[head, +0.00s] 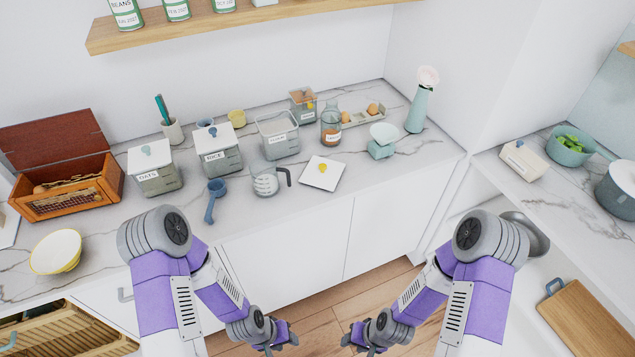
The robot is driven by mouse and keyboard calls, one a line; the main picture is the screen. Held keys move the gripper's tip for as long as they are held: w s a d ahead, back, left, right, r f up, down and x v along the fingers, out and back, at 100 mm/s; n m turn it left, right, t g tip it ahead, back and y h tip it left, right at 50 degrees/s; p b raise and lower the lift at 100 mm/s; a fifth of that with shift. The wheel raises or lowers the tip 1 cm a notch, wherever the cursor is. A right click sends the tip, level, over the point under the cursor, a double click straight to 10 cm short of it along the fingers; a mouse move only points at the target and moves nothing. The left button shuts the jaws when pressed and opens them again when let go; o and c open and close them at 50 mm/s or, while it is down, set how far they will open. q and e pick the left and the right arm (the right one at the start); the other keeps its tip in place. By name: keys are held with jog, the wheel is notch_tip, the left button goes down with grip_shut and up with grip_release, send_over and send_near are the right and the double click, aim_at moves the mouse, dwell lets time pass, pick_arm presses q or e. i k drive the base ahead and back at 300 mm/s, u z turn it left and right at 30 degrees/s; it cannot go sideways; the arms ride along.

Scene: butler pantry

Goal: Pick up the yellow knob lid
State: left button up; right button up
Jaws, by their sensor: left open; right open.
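The yellow knob lid (313,180) is a white square plate with a small yellow knob (322,168) on top. It lies flat on the marble counter, near the front edge, right of a glass measuring jug. My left gripper (285,344) and my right gripper (356,346) are low at the bottom of the head view, in front of the cabinets and well short of the lid. Both are open, and no held thing shows in either.
An open square canister (279,145) stands behind the lid. The jug (265,182), a blue scoop (214,207) and canisters (156,176) are to its left. A pale green scale (382,149), a vase (416,112) and an amber jar (331,132) are to its right.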

aim_at(324, 173)
jog(key=u, duration=0.05)
jog(key=k, duration=0.25)
jog(key=z, duration=1.05)
jog(key=i, duration=0.75)
jog(key=u, duration=0.2)
